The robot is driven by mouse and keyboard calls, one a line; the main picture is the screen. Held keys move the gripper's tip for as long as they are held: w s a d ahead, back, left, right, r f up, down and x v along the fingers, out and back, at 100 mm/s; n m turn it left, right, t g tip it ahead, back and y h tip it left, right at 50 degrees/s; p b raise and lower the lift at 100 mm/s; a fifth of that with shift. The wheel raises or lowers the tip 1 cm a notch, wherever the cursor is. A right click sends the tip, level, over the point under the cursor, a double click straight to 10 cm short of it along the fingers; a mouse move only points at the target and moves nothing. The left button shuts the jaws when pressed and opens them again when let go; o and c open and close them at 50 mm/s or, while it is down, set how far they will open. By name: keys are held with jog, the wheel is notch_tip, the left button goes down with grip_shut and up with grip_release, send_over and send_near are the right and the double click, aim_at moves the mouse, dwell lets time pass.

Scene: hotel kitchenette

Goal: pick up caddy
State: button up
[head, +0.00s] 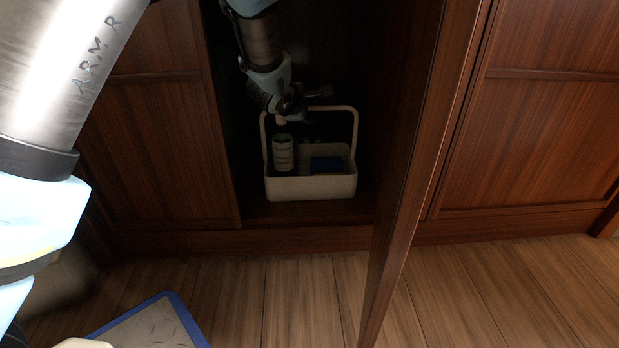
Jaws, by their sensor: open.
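The caddy (312,188) is a white open tray with a tall arched handle. It stands upright on the floor of a dark open cabinet. A pale can with dark markings (283,153) and a blue item (326,163) sit inside it. My gripper (305,106) is inside the cabinet at the caddy's handle, near the top bar and its left part. The gripper is open. It is small and dark here, and I cannot tell whether the handle lies between the fingers or behind them.
The open cabinet door (419,170) stands out toward me, just right of the caddy. The cabinet's left panel (160,150) is close on the other side. The wooden floor (290,300) in front is clear, with a blue-edged grey object (155,327) at the lower left.

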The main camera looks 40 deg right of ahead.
jog(key=shift+x, duration=0.75)
jog(key=shift+c, duration=0.2)
grip_shut()
dwell(0.6)
jog(key=shift+r, duration=0.15)
